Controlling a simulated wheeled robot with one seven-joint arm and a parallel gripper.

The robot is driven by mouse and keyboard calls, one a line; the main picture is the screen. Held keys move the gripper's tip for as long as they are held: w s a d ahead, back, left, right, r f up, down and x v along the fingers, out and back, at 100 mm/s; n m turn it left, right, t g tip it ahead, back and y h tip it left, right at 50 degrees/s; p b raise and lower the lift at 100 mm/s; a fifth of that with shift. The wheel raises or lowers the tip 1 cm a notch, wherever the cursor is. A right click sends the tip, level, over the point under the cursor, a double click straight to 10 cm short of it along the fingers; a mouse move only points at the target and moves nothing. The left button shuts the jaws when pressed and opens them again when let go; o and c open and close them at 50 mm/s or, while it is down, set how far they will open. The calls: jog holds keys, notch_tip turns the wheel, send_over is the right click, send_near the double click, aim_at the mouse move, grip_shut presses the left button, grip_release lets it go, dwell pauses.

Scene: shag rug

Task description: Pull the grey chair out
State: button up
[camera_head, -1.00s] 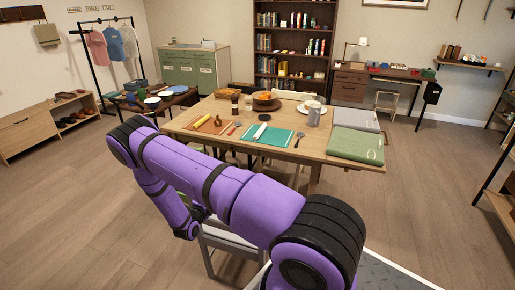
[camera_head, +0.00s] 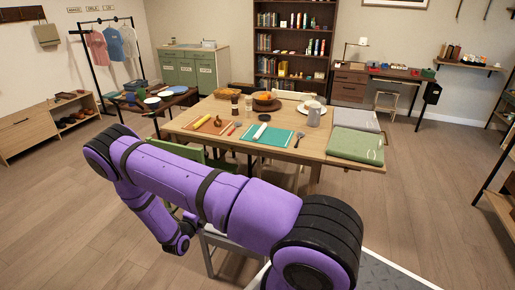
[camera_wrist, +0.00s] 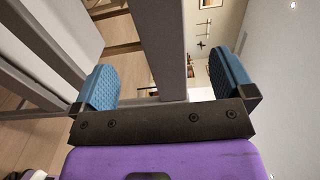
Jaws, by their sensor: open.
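The grey chair (camera_head: 222,239) stands at the near side of the wooden table (camera_head: 345,157), mostly hidden behind my purple arm in the head view. Part of its seat edge and a leg show. In the wrist view, a grey bar of the chair (camera_wrist: 158,40) runs between the two blue finger pads of my gripper (camera_wrist: 163,68). The pads are wide apart, with visible gaps on both sides of the bar. More grey bars show at the left of the wrist view. In the head view my fingers are hidden behind the arm.
A green chair (camera_head: 190,152) stands at the table's near left, partly behind my arm. Placemats, bowls and folded cloths lie on the table. A low dark table (camera_head: 180,97) is behind at left. The wooden floor at left and front left is clear.

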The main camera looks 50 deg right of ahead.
jog(key=shift+v, duration=2.75)
jog(key=s+r+m+g+y, duration=0.25)
jog(key=r+m, duration=0.45)
jog(key=r, duration=0.4)
jog(key=s+r+m+g+y, duration=0.2)
jog(key=r+m+g, duration=0.2)
jog(key=r+m, duration=0.55)
jog(key=s+r+m+g+y, duration=0.25)
jog(key=r+m, duration=0.35)
jog(key=r, duration=0.7)
jog(key=s+a+r+m+t+y, duration=0.4)
jog(key=s+r+m, duration=0.4)
jog(key=s+r, duration=0.2)
jog(key=s+a+r+m+t+y, duration=0.4)
jog(key=s+r+m+y, duration=0.2)
jog(key=s+r+m, duration=0.3)
jog(key=s+r, duration=0.1)
jog(key=s, duration=0.2)
jog(key=shift+s, duration=0.4)
